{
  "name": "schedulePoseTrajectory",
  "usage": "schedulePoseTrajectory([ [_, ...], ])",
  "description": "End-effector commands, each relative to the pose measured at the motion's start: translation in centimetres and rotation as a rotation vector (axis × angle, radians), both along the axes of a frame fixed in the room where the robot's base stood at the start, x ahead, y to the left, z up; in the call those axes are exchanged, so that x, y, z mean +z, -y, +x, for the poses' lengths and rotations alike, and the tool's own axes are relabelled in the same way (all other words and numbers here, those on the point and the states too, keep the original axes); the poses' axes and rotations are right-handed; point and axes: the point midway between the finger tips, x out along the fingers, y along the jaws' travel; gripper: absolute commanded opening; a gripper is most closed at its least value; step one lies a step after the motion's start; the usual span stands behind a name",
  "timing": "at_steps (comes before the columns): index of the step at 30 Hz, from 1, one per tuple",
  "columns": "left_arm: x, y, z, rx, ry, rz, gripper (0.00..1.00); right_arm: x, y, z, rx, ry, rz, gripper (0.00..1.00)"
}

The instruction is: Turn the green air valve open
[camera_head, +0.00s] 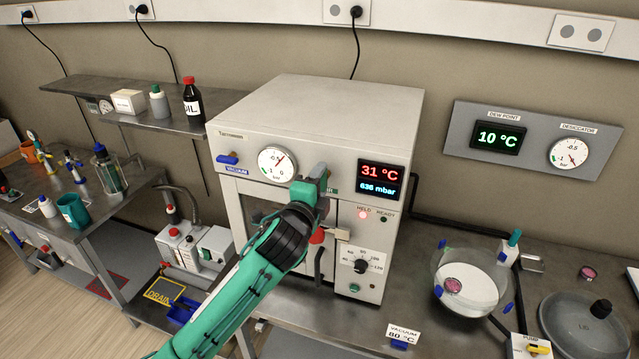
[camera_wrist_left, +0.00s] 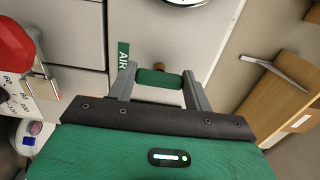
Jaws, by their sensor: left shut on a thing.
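The green air valve handle (camera_wrist_left: 158,78) lies between the two fingers of my left gripper (camera_wrist_left: 160,88) in the left wrist view. The gripper is shut on it, with a finger at each end. The green AIR label (camera_wrist_left: 123,60) is beside it. In the head view my left gripper (camera_head: 318,184) is at the front of the grey vacuum oven (camera_head: 310,100), right of its round gauge (camera_head: 277,165); the gripper and arm hide most of the valve there. The oven display (camera_head: 381,181) reads 31 °C and 636 mbar. My right gripper is out of view.
A blue vacuum valve (camera_head: 228,159) is left of the gauge. A red handle (camera_head: 317,236) and a temperature knob (camera_head: 361,266) are below my gripper. A glass bowl (camera_head: 470,282) stands on the bench at right. A shelf (camera_head: 140,108) with bottles is at left.

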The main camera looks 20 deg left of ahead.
Motion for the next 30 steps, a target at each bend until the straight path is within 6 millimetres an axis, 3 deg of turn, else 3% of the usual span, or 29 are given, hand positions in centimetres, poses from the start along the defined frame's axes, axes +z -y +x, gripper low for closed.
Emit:
schedulePoseTrajectory([
  [1, -0.1, 0.0, 0.0, 0.0, -0.003, -0.002, 0.28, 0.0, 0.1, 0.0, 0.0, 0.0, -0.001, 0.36],
  [2, -0.1, 0.0, 0.0, 0.0, -0.003, -0.002, 0.57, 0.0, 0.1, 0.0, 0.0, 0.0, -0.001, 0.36],
  [4, -0.1, 0.0, 0.0, 0.0, -0.002, -0.002, 0.71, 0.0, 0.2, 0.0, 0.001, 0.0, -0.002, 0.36],
  [5, -0.1, 0.0, 0.0, 0.0, -0.002, -0.001, 0.73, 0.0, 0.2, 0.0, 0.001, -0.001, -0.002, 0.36],
  [17, -0.1, 0.0, -0.8, -0.001, 0.001, 0.0, 0.73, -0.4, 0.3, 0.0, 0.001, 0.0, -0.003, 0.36],
  [23, -0.4, -0.1, -4.0, -0.002, 0.001, 0.0, 0.73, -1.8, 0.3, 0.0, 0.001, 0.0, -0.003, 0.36],
  [30, -0.4, -0.3, -9.0, -0.002, 0.0, 0.0, 0.73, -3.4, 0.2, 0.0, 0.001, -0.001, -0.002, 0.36],
])
